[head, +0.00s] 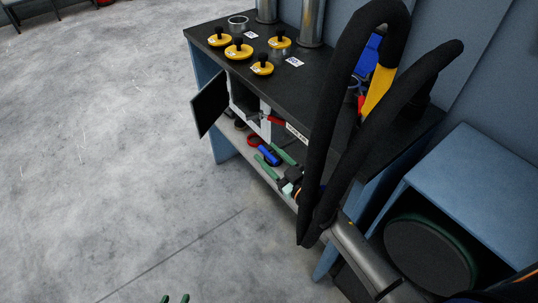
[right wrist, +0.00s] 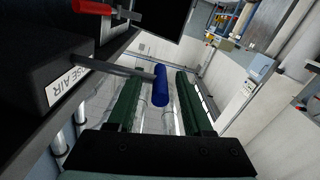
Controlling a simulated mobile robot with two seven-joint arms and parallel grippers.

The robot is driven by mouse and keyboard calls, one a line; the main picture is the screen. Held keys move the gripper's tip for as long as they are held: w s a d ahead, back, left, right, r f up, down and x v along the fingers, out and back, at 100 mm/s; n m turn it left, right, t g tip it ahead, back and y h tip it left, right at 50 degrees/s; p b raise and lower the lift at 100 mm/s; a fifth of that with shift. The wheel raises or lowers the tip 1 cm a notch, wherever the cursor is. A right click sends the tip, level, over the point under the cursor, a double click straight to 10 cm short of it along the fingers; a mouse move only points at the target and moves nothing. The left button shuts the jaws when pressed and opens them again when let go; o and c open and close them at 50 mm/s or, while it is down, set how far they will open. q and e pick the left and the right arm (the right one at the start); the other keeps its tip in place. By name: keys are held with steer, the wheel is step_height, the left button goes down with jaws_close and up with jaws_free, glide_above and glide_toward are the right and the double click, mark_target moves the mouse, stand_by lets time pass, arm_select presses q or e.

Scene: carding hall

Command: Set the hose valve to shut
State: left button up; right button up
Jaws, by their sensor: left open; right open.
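A valve lever with a dark rod and a blue grip (right wrist: 160,86) sticks out of a dark block in the right wrist view. The label (right wrist: 69,88) on the block reads "...SE AIR", its start cut off. The blue grip (head: 267,154) also shows below the bench top in the head view. My right gripper (right wrist: 152,95) is open, its green fingers on either side of the blue grip, which lies nearer the right finger. Contact cannot be told. My right gripper (head: 276,162) also shows in the head view. My left gripper (head: 175,299) is open at the bottom edge, far from the lever.
A second lever, red (head: 276,121), sits close by above the blue one. The bench (head: 285,85) carries several yellow knobbed pieces (head: 240,52). An open dark door (head: 210,103) juts out at left. Blue cabinet (head: 475,165) stands at right. Floor at left is clear.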

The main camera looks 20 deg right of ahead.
steer(key=shift+w, duration=0.15)
jaws_close()
stand_by(0.4)
stand_by(1.0)
